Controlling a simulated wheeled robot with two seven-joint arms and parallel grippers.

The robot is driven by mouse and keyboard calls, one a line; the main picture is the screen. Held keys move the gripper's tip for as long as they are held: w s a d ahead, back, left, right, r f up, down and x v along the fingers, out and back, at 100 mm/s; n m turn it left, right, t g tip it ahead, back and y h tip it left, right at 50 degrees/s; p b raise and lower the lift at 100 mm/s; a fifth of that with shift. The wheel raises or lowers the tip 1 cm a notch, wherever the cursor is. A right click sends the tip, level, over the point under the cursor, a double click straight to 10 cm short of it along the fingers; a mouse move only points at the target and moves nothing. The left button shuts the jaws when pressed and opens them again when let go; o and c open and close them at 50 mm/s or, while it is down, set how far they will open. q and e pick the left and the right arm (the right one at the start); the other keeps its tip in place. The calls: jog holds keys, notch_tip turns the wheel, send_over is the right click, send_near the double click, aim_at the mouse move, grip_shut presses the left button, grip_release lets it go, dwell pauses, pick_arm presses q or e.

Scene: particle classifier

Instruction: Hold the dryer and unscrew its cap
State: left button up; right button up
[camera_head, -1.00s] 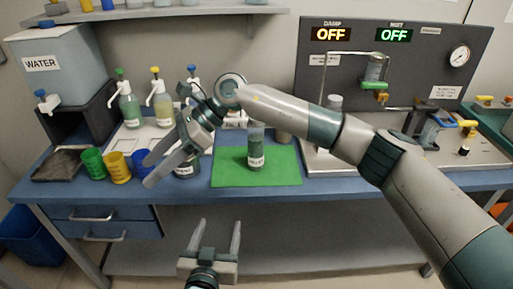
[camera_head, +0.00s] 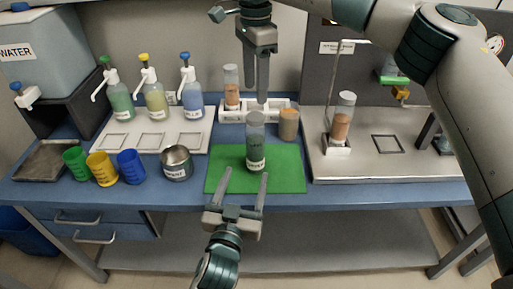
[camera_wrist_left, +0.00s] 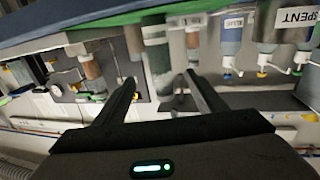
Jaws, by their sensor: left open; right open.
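The dryer (camera_head: 256,142) is a clear, upright cylinder with a dark green filling and a white label. It stands on the green mat (camera_head: 285,170). Its cap cannot be made out clearly at its top. My left gripper (camera_head: 246,174) is open and empty in front of the mat, its fingers pointing towards the dryer. In the left wrist view the picture is upside down; the dryer (camera_wrist_left: 156,45) shows beyond and between my open fingers (camera_wrist_left: 160,77). My right gripper (camera_head: 257,94) points down just above the dryer's top, apart from it; its fingers are seen nearly edge-on, with nothing held.
A white rack with a clear orange-filled tube (camera_head: 232,88) and an orange-brown jar (camera_head: 289,124) stand behind the mat. A metal cup (camera_head: 176,163) is at its left, near several coloured cups. Another orange-filled tube (camera_head: 342,120) stands on the grey station at right.

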aim_at(255, 147)
pick_arm(q)
jog(key=w+d, duration=0.1)
jog(key=w, duration=0.4)
jog(key=w+d, duration=0.1)
jog(key=w, duration=0.5)
jog(key=w+d, duration=0.1)
jog(key=w, duration=0.5)
jog(key=shift+d, duration=0.2)
grip_shut()
pick_arm(e)
jog(key=shift+m, duration=0.4)
